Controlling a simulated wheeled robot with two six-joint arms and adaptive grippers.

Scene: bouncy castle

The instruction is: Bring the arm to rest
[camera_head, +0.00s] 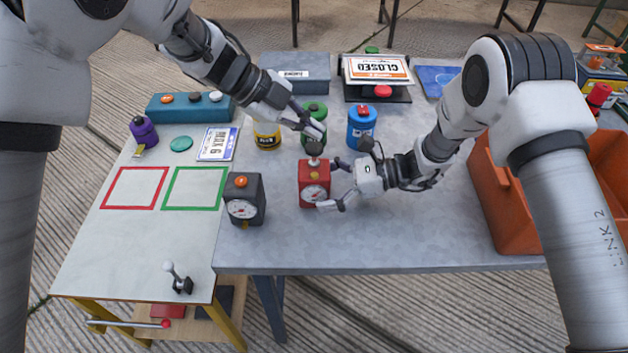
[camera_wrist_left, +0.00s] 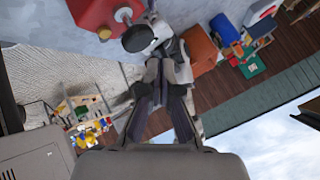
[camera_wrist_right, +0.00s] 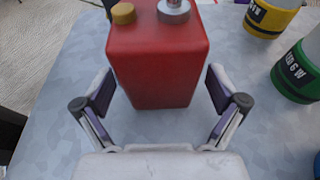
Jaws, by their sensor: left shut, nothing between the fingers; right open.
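My left gripper (camera_head: 314,131) is shut and empty, raised over the table in front of the green canister (camera_head: 314,112). Its closed fingers also show in the left wrist view (camera_wrist_left: 160,95).
A dark box with a dial (camera_head: 244,200) stands left of the red one. Yellow (camera_head: 267,136) and blue (camera_head: 361,128) canisters stand behind. An orange crate (camera_head: 492,205) is at the right. Red (camera_head: 134,188) and green (camera_head: 195,188) outlined squares are empty at left.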

